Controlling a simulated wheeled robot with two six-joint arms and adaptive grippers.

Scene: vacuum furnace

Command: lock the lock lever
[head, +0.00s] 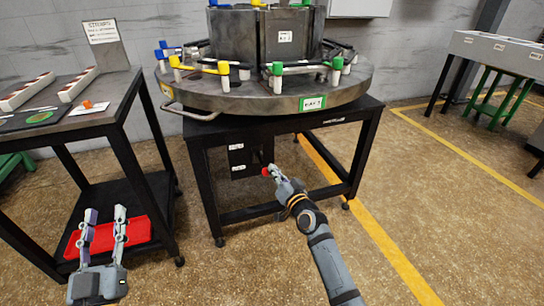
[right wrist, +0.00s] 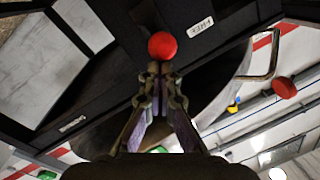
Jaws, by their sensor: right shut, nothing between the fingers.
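A red ball knob (head: 266,171), which looks like the end of the lock lever, shows below the round table top, near a black labelled box (head: 238,158). In the right wrist view the red ball (right wrist: 162,46) sits just beyond my fingertips; whether they touch it I cannot tell. The lever's shaft is hidden. My right gripper (head: 275,175) is shut and empty, and its closed fingertips (right wrist: 154,70) point at the ball. My left gripper (head: 104,210) is open and empty at the lower left, in front of the side table.
The round grey furnace base (head: 230,100) with yellow, blue and green fittings stands on a black frame (head: 205,185). A bent metal handle (head: 187,113) juts from its left rim. A side table (head: 100,105) with a red tray (head: 105,240) below stands left.

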